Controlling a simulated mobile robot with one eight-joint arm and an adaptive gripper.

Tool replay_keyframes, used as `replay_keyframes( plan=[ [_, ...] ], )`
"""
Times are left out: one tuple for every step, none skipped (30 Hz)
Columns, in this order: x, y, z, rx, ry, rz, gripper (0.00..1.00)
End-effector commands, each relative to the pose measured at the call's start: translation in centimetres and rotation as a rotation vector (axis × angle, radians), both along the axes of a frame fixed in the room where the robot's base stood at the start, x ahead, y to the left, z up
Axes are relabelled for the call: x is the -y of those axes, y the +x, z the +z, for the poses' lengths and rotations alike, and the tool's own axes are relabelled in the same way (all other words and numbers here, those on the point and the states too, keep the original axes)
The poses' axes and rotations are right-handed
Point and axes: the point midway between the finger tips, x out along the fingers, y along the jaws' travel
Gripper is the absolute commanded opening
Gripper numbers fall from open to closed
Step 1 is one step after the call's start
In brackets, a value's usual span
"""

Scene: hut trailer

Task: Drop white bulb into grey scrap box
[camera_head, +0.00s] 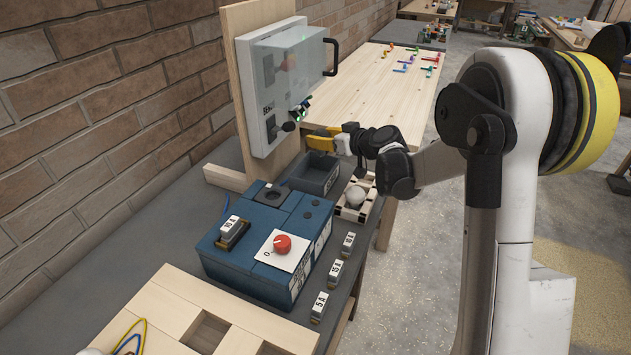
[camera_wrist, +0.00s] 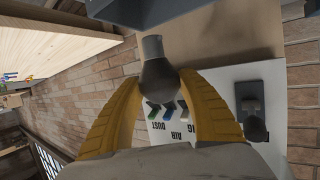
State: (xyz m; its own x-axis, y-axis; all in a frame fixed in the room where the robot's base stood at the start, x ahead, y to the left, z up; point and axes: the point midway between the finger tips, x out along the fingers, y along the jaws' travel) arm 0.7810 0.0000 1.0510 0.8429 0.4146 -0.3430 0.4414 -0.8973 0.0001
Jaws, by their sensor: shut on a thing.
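My gripper (camera_head: 320,140), with yellow fingers, is in front of the white wall panel, a little above the grey box. In the wrist view its fingers are shut on a bulb (camera_wrist: 158,78), which looks dark grey in shadow with a paler grey base pointing away from the palm. In the head view this bulb is hidden or too small to make out. The grey scrap box (camera_head: 318,174) is open-topped and stands behind the blue unit, below the gripper. A round white bulb-like thing (camera_head: 355,195) sits in a wooden tray right of the box.
The white panel (camera_head: 268,95) with a clear, black-handled cover stands close left of the gripper; its small coloured levers (camera_wrist: 168,108) show in the wrist view. The blue unit (camera_head: 262,245) with a red knob (camera_head: 282,243) is nearer. A wooden table (camera_head: 375,90) lies behind.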

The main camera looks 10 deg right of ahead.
Motion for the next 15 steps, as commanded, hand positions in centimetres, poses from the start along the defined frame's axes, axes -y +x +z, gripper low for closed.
replay_keyframes(
  plan=[
    [0.0, 0.0, -1.1, 0.0, 0.0, 0.0, 0.15],
    [0.0, 0.0, -1.4, 0.0, 0.0, 0.0, 0.15],
    [0.0, 0.0, -1.9, 0.0, 0.0, 0.0, 0.15],
    [0.0, 0.0, -2.2, 0.0, 0.0, 0.0, 0.15],
    [0.0, 0.0, -2.5, 0.0, 0.0, 0.0, 0.15],
    [0.0, 0.0, -2.7, 0.0, 0.0, 0.0, 0.15],
    [0.0, 0.0, -2.9, 0.0, 0.0, 0.0, 0.15],
    [0.0, 0.0, -3.0, 0.0, 0.0, 0.0, 0.15],
    [0.0, 0.0, -3.0, 0.0, 0.0, 0.0, 0.15],
    [0.0, 0.0, -3.0, 0.0, 0.0, 0.0, 0.15],
    [0.0, 0.0, -3.0, 0.0, 0.0, 0.0, 0.15],
    [0.0, 0.0, -3.0, 0.0, 0.0, 0.0, 0.15],
    [0.0, 0.0, -2.9, 0.0, 0.0, 0.0, 0.15],
    [0.0, 0.0, -2.9, 0.0, 0.0, 0.0, 0.15],
    [0.0, 0.0, -2.9, 0.0, 0.0, 0.0, 0.15]
  ],
)
